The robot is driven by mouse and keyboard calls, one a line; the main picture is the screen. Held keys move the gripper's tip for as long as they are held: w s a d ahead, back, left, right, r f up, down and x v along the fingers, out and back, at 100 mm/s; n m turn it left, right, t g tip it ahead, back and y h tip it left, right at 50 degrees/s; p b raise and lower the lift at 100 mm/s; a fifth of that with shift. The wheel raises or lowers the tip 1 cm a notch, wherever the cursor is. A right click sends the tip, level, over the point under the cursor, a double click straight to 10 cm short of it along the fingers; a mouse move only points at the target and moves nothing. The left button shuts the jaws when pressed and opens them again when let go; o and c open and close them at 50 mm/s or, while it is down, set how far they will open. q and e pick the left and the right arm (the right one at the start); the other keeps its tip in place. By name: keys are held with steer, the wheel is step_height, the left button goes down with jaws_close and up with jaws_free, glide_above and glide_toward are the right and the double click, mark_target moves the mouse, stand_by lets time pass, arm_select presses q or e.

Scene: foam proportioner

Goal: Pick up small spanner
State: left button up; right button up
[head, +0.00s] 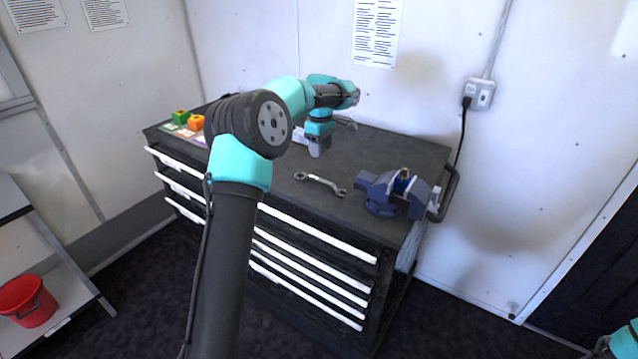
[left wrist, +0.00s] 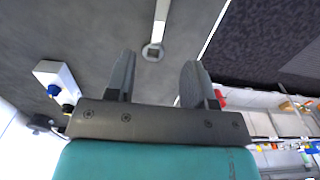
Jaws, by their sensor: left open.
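A grey double-ended spanner (head: 320,183) lies on the dark top of the tool chest, near its front edge, in the head view. A smaller grey metal item (head: 346,122) lies farther back, partly hidden by my arm, and I cannot tell if it is a second spanner. My left gripper (head: 318,151) points down over the chest top, behind and above the front spanner. In the left wrist view the left gripper (left wrist: 158,58) is open and empty. A spanner's shaft and ring end (left wrist: 152,52) show beyond its fingertips, apart from them.
A blue vise (head: 392,192) stands at the chest's right end. Green (head: 180,117) and orange (head: 196,122) blocks sit at its left end. A wall socket (head: 480,94) with a black cable is behind. A red bucket (head: 28,302) is on the shelf at left.

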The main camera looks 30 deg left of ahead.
arm_select(q)
glide_above(319, 179)
step_height(319, 179, down, 8)
steer(key=shift+w+d+r, duration=0.1)
steer(key=shift+r, duration=0.1)
steer(key=shift+f, duration=2.6)
jaws_close()
